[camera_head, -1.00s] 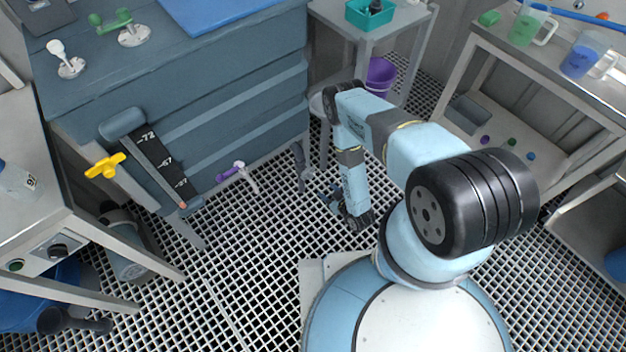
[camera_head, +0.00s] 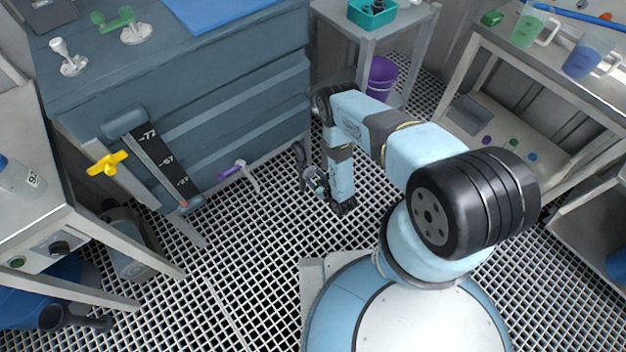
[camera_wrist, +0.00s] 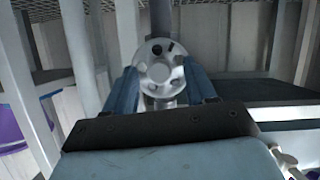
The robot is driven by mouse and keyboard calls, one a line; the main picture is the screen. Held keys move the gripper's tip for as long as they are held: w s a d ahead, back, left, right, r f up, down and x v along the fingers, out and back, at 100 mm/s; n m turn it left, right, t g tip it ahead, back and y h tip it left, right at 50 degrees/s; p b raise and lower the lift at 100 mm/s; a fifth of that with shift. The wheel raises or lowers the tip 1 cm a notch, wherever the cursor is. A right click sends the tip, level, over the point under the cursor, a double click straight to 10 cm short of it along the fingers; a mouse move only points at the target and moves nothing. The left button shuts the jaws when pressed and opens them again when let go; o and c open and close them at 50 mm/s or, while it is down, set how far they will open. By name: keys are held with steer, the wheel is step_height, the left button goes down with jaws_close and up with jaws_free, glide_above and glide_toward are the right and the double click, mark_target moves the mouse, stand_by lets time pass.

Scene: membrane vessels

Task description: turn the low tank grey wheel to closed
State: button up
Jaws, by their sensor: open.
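The low grey wheel (camera_head: 299,154) is near the floor at the right end of the blue-grey tank (camera_head: 215,115), partly hidden beside my gripper. In the wrist view a round, light grey disc with holes, which looks like the wheel (camera_wrist: 160,72), lies straight ahead. My gripper (camera_wrist: 162,76) is open, with one blue finger on each side of the disc. I cannot tell whether the fingers touch it or how deep it lies between them. In the head view my gripper (camera_head: 317,184) is low over the grating, close by the wheel.
A purple-handled valve (camera_head: 232,171) juts from the tank front, left of my gripper. A yellow handle (camera_head: 107,163) is farther left. A side table (camera_head: 372,45) with a purple bucket (camera_head: 381,78) stands behind my arm. The grating in front is clear.

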jaws_close()
steer(key=c, duration=1)
jaws_free()
steer(key=shift+a, duration=0.35)
steer(key=shift+d, duration=0.1)
jaws_close()
steer(key=shift+s+d, duration=0.1)
steer(key=shift+s+d+f, duration=0.1)
